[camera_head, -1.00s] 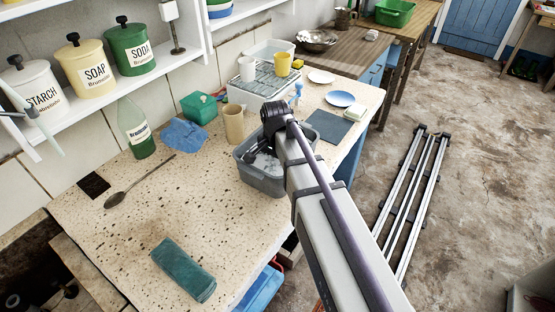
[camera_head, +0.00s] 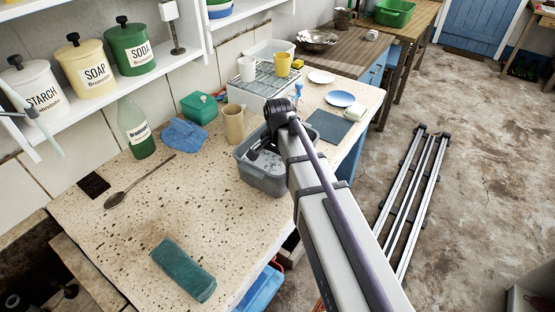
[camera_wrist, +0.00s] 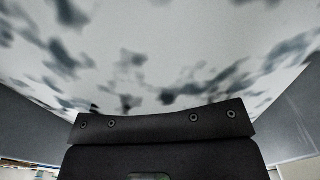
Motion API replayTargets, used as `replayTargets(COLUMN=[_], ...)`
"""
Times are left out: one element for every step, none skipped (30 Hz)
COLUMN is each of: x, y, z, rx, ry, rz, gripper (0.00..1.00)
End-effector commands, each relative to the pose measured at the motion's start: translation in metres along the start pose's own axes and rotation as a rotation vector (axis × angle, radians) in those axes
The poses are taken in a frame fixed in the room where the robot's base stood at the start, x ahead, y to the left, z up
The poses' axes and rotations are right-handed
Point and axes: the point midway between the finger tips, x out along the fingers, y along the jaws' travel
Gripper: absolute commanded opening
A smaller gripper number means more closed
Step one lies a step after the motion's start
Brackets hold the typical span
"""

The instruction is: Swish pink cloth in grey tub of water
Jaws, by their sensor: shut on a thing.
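The grey tub (camera_head: 262,180) stands on the speckled stone top, and its inside is partly hidden by my arm. My gripper (camera_head: 254,153) reaches down into the tub, jaws shut, with its fingertips hard to make out. No pink shows in either view, so the cloth in its grip is hidden. In the wrist view the dark gripper body (camera_wrist: 160,125) fills the lower middle. Beyond it is a pale surface with blurred dark patches, between grey tub walls (camera_wrist: 25,125).
A tan beaker (camera_head: 233,123), a blue cloth (camera_head: 184,134) and a green box (camera_head: 199,107) stand left of and behind the tub. A dark slate-blue mat (camera_head: 328,126) lies to its right.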

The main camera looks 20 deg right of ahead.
Motion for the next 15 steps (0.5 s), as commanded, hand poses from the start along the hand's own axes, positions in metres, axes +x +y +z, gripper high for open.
replayTargets(x=[0.0,0.0,0.0,0.0,0.0,0.0,0.0,-0.001,-0.002,-0.004,-0.007,-0.012,-0.017,-0.021,-0.028], y=[0.001,0.001,0.001,0.001,0.001,0.0,0.0,0.0,0.0,0.0,0.0,0.0,0.0,0.0,0.0], z=[0.006,0.009,0.013,0.015,0.017,0.017,0.017,0.017,0.017,0.017,0.017,0.017,0.017,0.017,0.017], rx=[-0.001,-0.001,-0.001,-0.001,-0.001,-0.001,-0.001,-0.001,-0.001,-0.001,-0.001,-0.001,-0.001,-0.001,-0.001], ry=[0.0,0.0,0.0,0.0,0.0,0.0,0.0,0.0,-0.001,-0.001,-0.001,-0.001,-0.001,-0.001,-0.001], rz=[0.0,0.0,0.0,0.0,0.0,0.0,0.0,0.0,0.0,0.0,0.0,0.0,0.0,0.0,0.0], gripper=[0.31,0.31,0.31,0.31,0.31,0.31,0.31,0.31,0.31,0.31,0.31,0.31,0.31,0.31,0.31])
